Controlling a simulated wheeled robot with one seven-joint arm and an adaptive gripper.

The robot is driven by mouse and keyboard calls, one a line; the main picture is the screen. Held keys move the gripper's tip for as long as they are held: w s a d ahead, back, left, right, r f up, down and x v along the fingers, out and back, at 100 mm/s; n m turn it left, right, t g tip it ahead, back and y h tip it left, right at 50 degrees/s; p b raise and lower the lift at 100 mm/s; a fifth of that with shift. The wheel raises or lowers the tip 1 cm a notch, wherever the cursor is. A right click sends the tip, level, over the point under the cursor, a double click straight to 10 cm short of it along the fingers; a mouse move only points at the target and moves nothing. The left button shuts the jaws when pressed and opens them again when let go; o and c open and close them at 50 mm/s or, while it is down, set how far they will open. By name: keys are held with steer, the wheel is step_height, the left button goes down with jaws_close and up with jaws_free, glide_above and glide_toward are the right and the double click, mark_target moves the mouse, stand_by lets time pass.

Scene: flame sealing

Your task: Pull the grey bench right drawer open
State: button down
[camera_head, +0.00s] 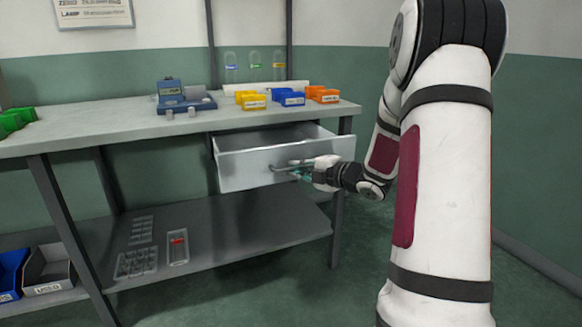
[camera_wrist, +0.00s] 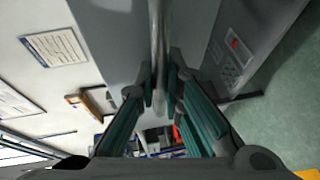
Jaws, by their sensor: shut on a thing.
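The grey bench right drawer (camera_head: 240,168) stands pulled out from under the bench top, with its inside showing from above in the head view. A bar handle (camera_head: 283,167) runs across its front. My gripper (camera_head: 302,170) is at the right part of the drawer front, shut on this handle. In the wrist view the handle (camera_wrist: 157,45) runs down between the two fingertips of my gripper (camera_wrist: 160,85), with the drawer front (camera_wrist: 112,35) behind it. The exact contact of the fingers is small in the head view.
The grey bench (camera_head: 110,127) carries a blue device (camera_head: 185,97), yellow bins (camera_head: 250,100), blue bins (camera_head: 289,98) and orange bins (camera_head: 322,94). The lower shelf (camera_head: 235,228) holds clear trays (camera_head: 137,262). Open floor lies in front and to the right.

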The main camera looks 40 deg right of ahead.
steer(key=shift+s+a+b, duration=0.15)
steer(key=shift+s+a, duration=0.1)
steer(key=shift+s, duration=0.7)
steer(key=shift+s+a+b, duration=0.15)
steer(key=shift+s+a, duration=0.1)
steer(key=shift+s, duration=0.75)
steer(key=shift+s+a+b, duration=0.15)
steer(key=shift+s+a, duration=0.1)
steer(key=shift+s, duration=0.7)
steer(key=c, duration=2)
jaws_free()
steer(key=shift+o, duration=0.2)
steer(key=v, duration=1.2)
steer(key=shift+w+f, duration=0.1)
